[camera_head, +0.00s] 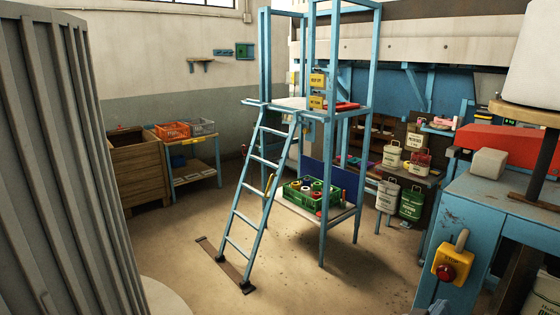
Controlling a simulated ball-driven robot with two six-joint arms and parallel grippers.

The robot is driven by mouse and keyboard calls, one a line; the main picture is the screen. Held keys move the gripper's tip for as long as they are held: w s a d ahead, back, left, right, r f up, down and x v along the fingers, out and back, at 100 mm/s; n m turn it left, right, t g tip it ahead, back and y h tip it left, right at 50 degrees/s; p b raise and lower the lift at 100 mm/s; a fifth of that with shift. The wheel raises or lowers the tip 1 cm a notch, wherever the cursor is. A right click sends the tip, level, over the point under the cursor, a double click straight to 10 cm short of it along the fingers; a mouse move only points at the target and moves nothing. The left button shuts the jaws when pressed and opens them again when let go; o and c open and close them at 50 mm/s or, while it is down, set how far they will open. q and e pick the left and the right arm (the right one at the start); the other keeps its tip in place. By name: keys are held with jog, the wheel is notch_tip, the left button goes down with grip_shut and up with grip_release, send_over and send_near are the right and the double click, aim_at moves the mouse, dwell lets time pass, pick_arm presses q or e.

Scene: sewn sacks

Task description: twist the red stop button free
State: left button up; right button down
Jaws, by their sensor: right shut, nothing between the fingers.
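The red stop button (446,272) sits on a yellow box (440,258) fixed to the front of the blue machine (467,212) at the lower right. A grey, rod-like piece stands up at the top of the box. My right gripper (435,307) shows only as a small dark part at the bottom edge, below and a little left of the button. It is shut and empty, and appears apart from the button. Most of it is cut off by the frame. My left gripper is not in view.
A blue stepladder platform (262,180) stands mid-room, with a green crate (313,207) of spools on its shelf. Grey ribbed panels (70,170) fill the left. The floor (350,270) left of the machine is clear.

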jog(key=x, duration=0.5)
jog(key=shift+w+d, duration=0.25)
jog(key=shift+d, duration=0.05)
jog(key=shift+w+d, duration=0.3)
